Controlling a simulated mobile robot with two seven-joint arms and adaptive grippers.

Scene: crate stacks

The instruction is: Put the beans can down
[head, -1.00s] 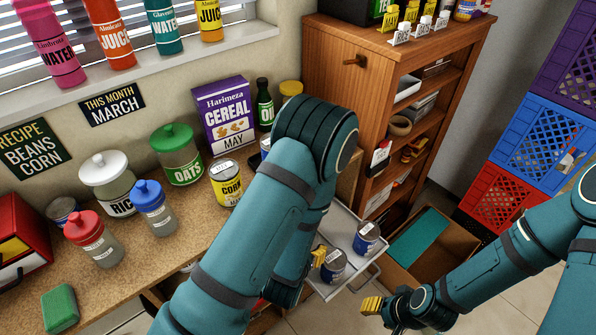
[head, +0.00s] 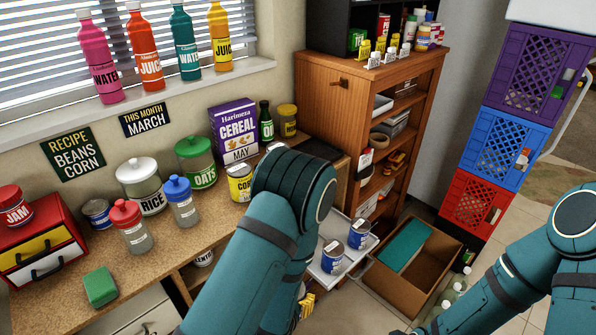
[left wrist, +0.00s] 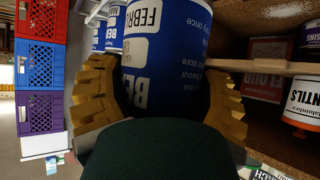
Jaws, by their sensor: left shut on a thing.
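My left gripper (left wrist: 160,105) is shut on the beans can (left wrist: 165,60), a blue can with a white label reading "FEBR". The yellow fingers sit on both sides of it in the left wrist view. In the head view the left gripper (head: 304,304) shows only as a bit of yellow finger low beside my forearm, left of the tray (head: 322,282); the held can is hidden there. Two similar blue cans stand on the tray, one in front (head: 332,258) and one behind (head: 359,235). My right gripper is out of the frames; only its arm shows.
In the left wrist view, a wooden shelf (left wrist: 268,67) with a lentils can (left wrist: 301,105) and a flour package (left wrist: 262,87) is close by. An open cardboard box (head: 440,262) stands right of the tray. Crates (head: 474,203) are stacked at the right. The counter (head: 165,262) holds jars.

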